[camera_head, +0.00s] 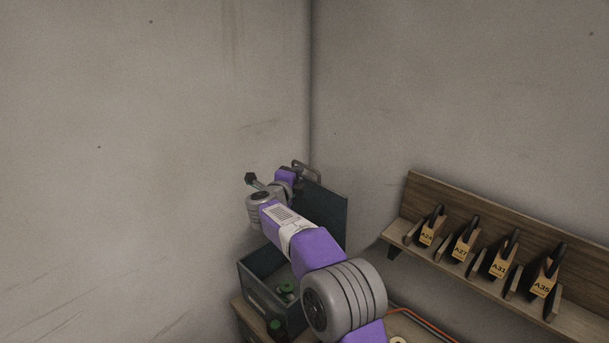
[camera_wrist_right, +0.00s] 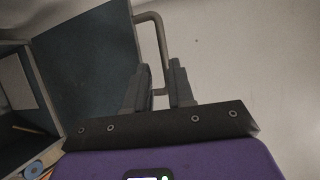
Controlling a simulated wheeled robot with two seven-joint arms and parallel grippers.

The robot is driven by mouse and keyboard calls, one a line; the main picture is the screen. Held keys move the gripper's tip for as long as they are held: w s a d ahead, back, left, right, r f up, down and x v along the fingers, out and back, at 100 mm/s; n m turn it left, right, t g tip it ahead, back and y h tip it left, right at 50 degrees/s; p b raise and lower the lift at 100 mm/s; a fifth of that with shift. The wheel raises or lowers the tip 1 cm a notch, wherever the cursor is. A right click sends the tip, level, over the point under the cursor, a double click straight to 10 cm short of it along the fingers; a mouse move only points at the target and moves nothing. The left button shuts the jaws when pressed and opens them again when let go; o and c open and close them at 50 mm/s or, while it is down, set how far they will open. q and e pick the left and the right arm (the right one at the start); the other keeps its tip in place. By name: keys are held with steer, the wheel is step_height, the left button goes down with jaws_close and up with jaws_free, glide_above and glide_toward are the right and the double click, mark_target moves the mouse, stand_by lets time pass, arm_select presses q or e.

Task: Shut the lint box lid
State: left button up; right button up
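The lint box (camera_head: 257,292) is a dark grey open-topped box at the lower middle of the head view. Its lid (camera_head: 325,208) stands raised, partly covered by my right arm. A bent metal handle (camera_head: 305,165) sticks out from the lid's far edge. My right gripper (camera_head: 297,175) is at this handle. In the right wrist view, the handle (camera_wrist_right: 160,50) passes between the fingers of the right gripper (camera_wrist_right: 160,82), close to the right-hand finger, with a small gap on the other side. The lid (camera_wrist_right: 88,62) fills the left of that view. My left gripper is not seen.
Green-topped items (camera_head: 287,289) lie in the box, and a dark green bottle (camera_head: 276,328) stands in front. Walls meet in a corner behind the box.

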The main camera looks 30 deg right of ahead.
steer(key=shift+h, duration=0.3)
steer(key=shift+p+x, duration=1.3)
steer(key=shift+x, duration=2.2)
steer(key=shift+s, duration=0.1)
steer(key=shift+r, duration=0.1)
jaws_close()
